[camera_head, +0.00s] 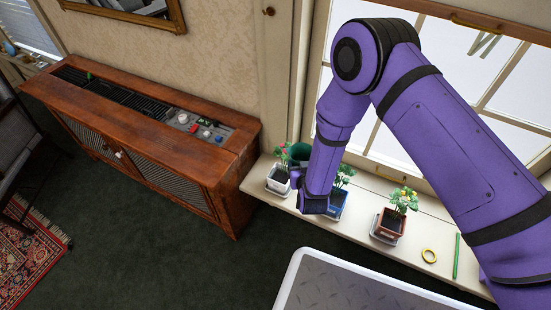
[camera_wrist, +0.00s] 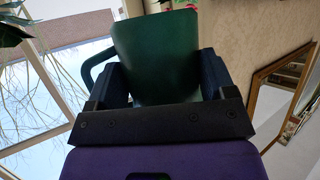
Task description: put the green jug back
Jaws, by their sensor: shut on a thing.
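The green jug (camera_wrist: 155,50) fills the middle of the wrist view, between the two dark fingers of my gripper (camera_wrist: 168,75). Its handle (camera_wrist: 92,65) sticks out on the left. My gripper is shut on the jug. In the head view the jug (camera_head: 299,152) shows only in part, behind my purple arm at the window sill, near the white pot. The head view hides my fingertips and the jug's base, so I cannot tell whether it touches the sill.
On the sill (camera_head: 365,238) stand a white pot (camera_head: 278,181), a blue pot (camera_head: 337,203) and a terracotta pot (camera_head: 390,222), each with a plant. A wooden cabinet (camera_head: 150,140) stands left.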

